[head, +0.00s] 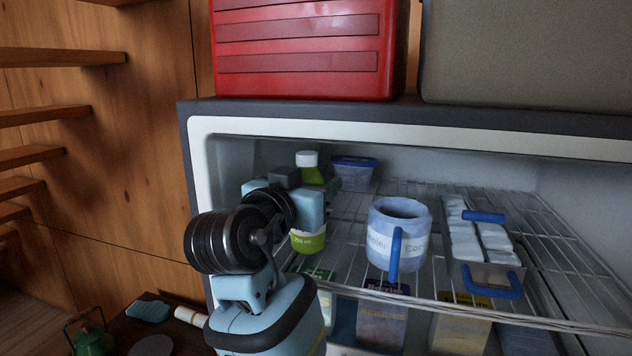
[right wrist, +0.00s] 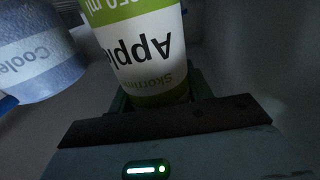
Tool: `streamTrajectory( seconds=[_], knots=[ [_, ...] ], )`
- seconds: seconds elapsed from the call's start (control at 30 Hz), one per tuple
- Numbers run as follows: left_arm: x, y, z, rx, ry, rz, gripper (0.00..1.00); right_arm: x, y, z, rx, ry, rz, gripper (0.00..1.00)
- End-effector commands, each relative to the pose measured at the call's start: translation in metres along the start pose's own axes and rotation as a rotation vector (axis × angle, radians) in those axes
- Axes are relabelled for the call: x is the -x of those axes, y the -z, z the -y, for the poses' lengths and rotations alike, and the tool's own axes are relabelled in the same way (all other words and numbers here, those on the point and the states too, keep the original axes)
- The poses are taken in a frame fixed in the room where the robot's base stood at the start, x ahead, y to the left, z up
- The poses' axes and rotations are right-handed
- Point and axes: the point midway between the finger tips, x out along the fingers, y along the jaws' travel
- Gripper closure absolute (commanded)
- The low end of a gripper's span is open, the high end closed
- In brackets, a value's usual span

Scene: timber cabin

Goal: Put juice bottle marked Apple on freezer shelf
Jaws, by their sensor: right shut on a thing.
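The Apple juice bottle (head: 308,241) has a white cap and a green-and-white label. In the right wrist view the bottle (right wrist: 148,55) shows the word "Apple" upside down. My right gripper (head: 322,187) is shut around the bottle, which is upright inside the open freezer. The gripper hides the bottle's middle in the head view. The wire freezer shelf (head: 433,292) lies under and around it; I cannot tell whether the bottle's base touches the wires. My left gripper is not in view.
A blue-white cooler mug (head: 412,258) stands right of the bottle. A blue-handled tray (head: 484,273) of white packs is farther right; a blue-lidded tub (head: 352,175) is behind. Labelled containers (head: 381,322) sit below. A red box (head: 300,85) rests on top of the freezer.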

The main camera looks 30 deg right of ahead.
Motion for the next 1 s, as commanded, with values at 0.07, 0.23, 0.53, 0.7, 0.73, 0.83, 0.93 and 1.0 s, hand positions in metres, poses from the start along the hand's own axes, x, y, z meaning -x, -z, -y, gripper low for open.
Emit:
streamTrajectory(
  seconds=[0.07, 0.23, 0.53, 0.7, 0.73, 0.83, 0.93, 1.0],
  knots=[
    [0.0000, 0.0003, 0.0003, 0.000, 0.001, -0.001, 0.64, 0.0006, 0.0008, -0.0004, -0.002, 0.000, -0.002, 0.82],
    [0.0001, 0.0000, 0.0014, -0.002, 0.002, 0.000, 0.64, 0.0004, 0.0008, -0.0004, -0.002, 0.000, -0.002, 0.82],
    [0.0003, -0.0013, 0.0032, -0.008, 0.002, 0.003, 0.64, 0.0000, -0.0021, -0.0002, -0.001, 0.000, 0.000, 0.29],
    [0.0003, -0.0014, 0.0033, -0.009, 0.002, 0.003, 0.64, 0.0000, -0.0022, -0.0002, -0.001, 0.000, 0.000, 0.29],
    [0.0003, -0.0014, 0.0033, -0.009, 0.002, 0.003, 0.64, 0.0000, -0.0022, -0.0002, -0.001, 0.000, 0.000, 0.29],
    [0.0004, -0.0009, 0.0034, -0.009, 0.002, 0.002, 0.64, 0.0000, -0.0008, -0.0003, -0.001, 0.000, -0.001, 0.29],
    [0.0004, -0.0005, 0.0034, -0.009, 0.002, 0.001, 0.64, -0.0006, 0.0005, -0.0001, -0.001, 0.000, 0.000, 0.29],
    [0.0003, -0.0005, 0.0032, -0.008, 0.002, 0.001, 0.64, -0.0019, 0.0002, 0.0000, -0.001, 0.000, 0.000, 0.29]
  ],
)
